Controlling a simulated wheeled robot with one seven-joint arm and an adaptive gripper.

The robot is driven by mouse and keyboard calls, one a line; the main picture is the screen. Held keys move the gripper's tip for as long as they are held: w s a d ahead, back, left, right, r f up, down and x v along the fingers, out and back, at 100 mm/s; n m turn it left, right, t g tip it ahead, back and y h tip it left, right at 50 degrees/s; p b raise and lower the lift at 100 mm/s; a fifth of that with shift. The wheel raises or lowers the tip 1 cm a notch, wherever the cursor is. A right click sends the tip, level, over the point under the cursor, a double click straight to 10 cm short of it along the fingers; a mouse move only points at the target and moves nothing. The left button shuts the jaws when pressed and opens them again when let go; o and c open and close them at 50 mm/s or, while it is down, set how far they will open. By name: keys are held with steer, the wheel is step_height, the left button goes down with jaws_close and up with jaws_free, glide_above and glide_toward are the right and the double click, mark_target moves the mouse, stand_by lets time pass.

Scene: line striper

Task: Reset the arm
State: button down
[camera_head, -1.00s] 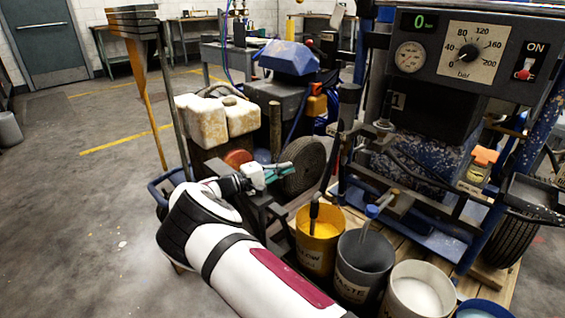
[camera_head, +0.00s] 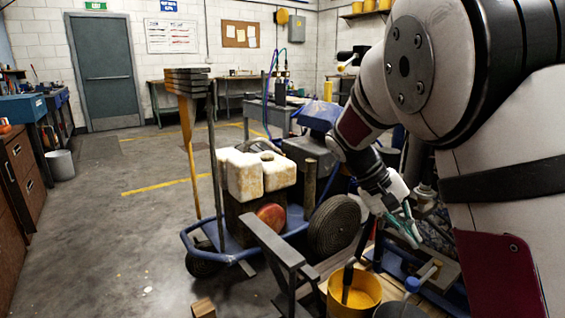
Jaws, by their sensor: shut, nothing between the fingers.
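My arm fills the right side of the head view, folded up close to the camera. My gripper (camera_head: 410,232) hangs in front of the machine, with its teal fingers pointing down and to the right. It is shut and empty. It shows above and to the right of the yellow bucket (camera_head: 355,299), apart from it. My arm hides most of the machine with the gauge panel.
A blue cart (camera_head: 232,258) with white jugs (camera_head: 252,172) and a black wheel (camera_head: 334,225) stands left of the gripper. A grey metal frame (camera_head: 275,245) stands in front of it. A wooden block (camera_head: 203,308) lies on the floor. The floor (camera_head: 100,220) at left is open.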

steer(key=s+a+r+t+y, duration=0.1)
steer(key=s+a+y, duration=0.15)
steer(key=s, duration=0.95)
steer(key=s+a+r+t+y, duration=0.1)
steer(key=s+a+y, duration=0.15)
steer(key=s, duration=0.95)
steer(key=s+a+t+y, duration=0.1)
steer(key=s+a+y, duration=0.15)
steer(key=s, duration=0.95)
step_height(320, 180, up, 31)
steer(key=n+t+p, duration=0.1)
steer(key=t+p, duration=0.2)
steer(key=p, duration=2.6)
steer(key=shift+w+d+t, duration=0.2)
steer(key=shift+w+t, duration=0.05)
steer(key=shift+t, duration=0.05)
